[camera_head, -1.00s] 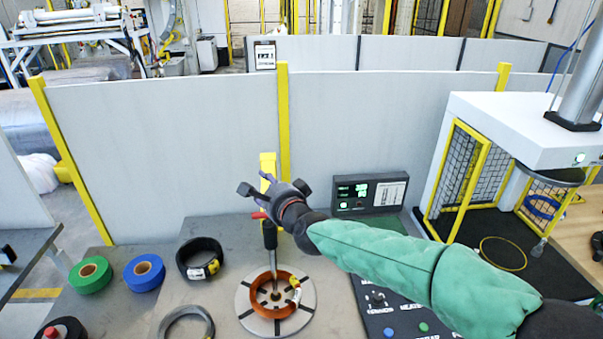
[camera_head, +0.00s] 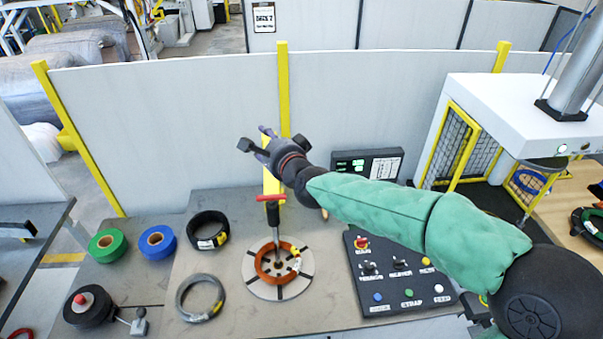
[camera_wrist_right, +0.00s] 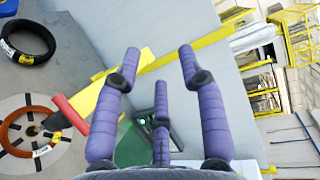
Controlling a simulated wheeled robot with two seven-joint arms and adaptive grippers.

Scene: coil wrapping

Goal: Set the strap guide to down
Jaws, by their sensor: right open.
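The strap guide appears to be the dark upright rod with a red crossbar handle (camera_head: 271,198) on a yellow post (camera_head: 272,183). Its lower tip reaches down by the orange-brown coil (camera_head: 278,262) on the round slotted turntable (camera_head: 252,285). My right gripper (camera_head: 258,142) is open and empty, above and behind the red handle and apart from it, in front of the panel wall. In the right wrist view the purple fingers (camera_wrist_right: 160,55) are spread, with the red handle (camera_wrist_right: 70,113) and yellow post to their left. My left gripper is out of view.
A control panel (camera_head: 405,275) with buttons and switches stands right of the turntable. Green tape (camera_head: 107,245), blue tape (camera_head: 157,242), a black coil (camera_head: 207,230) and a grey coil (camera_head: 200,298) lie left. A display box (camera_head: 367,164) stands behind, with a caged machine (camera_head: 455,160) at right.

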